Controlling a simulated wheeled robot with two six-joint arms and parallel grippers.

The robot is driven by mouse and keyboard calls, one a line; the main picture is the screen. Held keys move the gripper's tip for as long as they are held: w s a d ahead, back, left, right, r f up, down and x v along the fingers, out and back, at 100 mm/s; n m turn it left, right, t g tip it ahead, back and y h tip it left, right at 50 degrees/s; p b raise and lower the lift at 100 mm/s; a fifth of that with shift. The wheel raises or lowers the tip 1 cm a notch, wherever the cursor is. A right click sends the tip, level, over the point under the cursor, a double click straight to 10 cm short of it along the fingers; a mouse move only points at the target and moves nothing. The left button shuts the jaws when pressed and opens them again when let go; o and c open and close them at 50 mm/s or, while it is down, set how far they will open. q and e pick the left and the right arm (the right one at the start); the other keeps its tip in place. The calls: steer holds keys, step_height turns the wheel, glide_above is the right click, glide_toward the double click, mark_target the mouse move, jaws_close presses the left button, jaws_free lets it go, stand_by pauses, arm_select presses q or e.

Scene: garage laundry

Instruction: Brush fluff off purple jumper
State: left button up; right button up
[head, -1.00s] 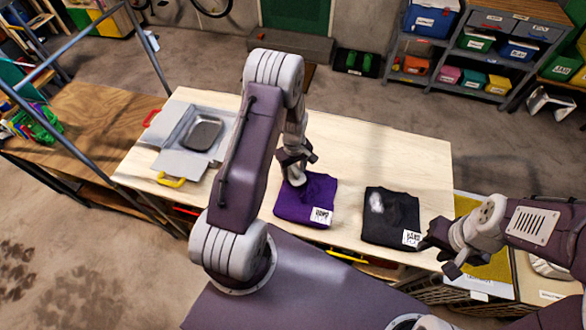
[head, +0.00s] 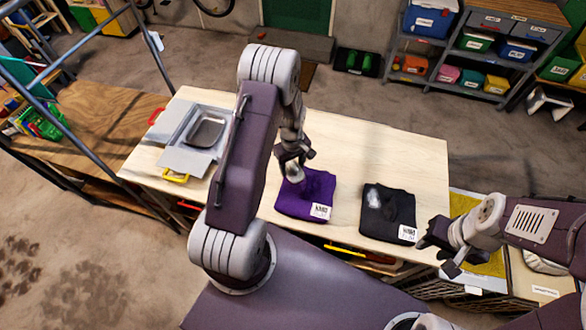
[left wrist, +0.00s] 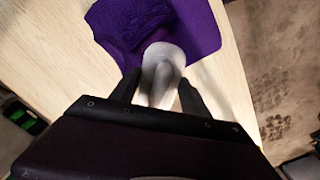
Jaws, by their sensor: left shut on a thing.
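The purple jumper (head: 305,198) lies folded on the pale table, a white label at its lower right corner. I see no clear fluff on it. My left gripper (head: 292,166) is over the jumper's upper left corner, shut on a pale grey rounded tool, apparently the brush (head: 294,174). In the left wrist view the brush (left wrist: 162,72) is blurred between the fingers, its far end overlapping the edge of the jumper (left wrist: 197,28); I cannot tell whether they touch. My right gripper (head: 442,254) is open and empty by the table's right edge.
A folded black garment (head: 390,220) with a whitish patch lies right of the jumper. A grey metal tray (head: 206,131) sits among grey panels at the table's left end. The table's back right (head: 390,155) is clear. A yellow-topped basket (head: 490,268) stands at the right.

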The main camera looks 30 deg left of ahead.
mark_target(292, 165)
arm_select(q)
steer(key=r, duration=0.1)
steer(key=r+p, duration=0.1)
steer(key=r, duration=0.1)
steer(key=shift+s+d+r+p, duration=0.1)
steer(key=shift+s+d+p, duration=0.05)
steer(key=shift+s+p, duration=0.15)
steer(key=shift+r+p, duration=0.35)
steer(key=shift+w+r, duration=0.2)
steer(key=shift+r, duration=0.05)
